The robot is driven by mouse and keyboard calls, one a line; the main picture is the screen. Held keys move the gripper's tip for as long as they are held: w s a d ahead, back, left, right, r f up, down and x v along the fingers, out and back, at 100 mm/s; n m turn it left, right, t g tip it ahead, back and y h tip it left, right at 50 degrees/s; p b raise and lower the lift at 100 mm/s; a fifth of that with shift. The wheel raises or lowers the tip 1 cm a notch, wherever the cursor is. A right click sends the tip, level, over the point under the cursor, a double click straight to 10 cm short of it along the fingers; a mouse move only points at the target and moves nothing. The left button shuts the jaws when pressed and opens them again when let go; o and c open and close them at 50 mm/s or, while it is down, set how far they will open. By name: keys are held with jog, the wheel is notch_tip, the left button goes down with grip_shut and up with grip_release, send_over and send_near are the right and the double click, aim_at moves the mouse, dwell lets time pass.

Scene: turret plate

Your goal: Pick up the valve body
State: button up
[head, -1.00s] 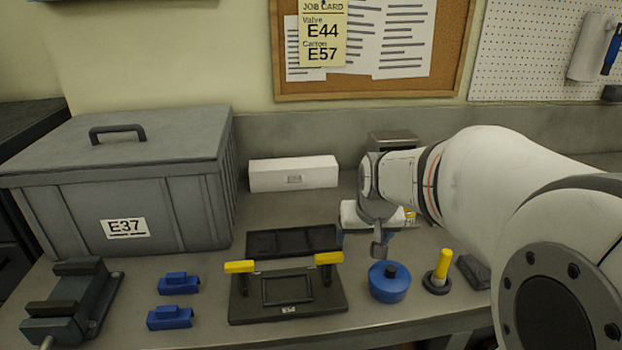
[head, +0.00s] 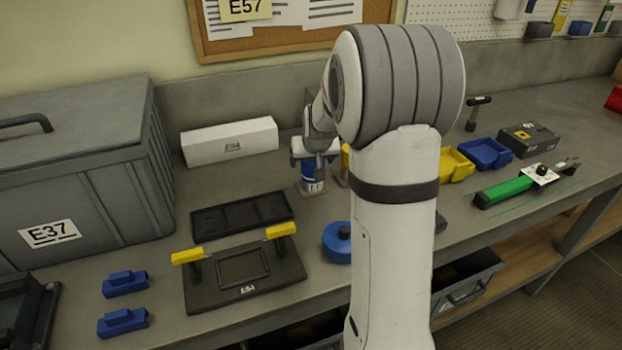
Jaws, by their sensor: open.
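My gripper (head: 317,166) is at the back of the bench, pointing down, with its jaws open. A blue body with a white label (head: 313,187) stands upright right under and between the fingers. It may be the valve body; its label is too small to read. The gripper covers its top, and I cannot tell whether the fingers touch it. A round blue part with a knob (head: 337,243) sits nearer the front, partly hidden by my arm.
A fixture with yellow clamps (head: 246,278), a black tray (head: 241,215) and a white box (head: 230,142) lie left of the gripper. A grey crate (head: 75,190) labelled E37 stands far left. Yellow (head: 455,164) and blue (head: 485,153) bins stand right of my arm.

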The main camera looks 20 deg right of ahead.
jog(key=shift+w+f, duration=0.2)
jog(key=shift+f, duration=0.1)
jog(key=shift+r, duration=0.1)
grip_shut()
dwell(0.7)
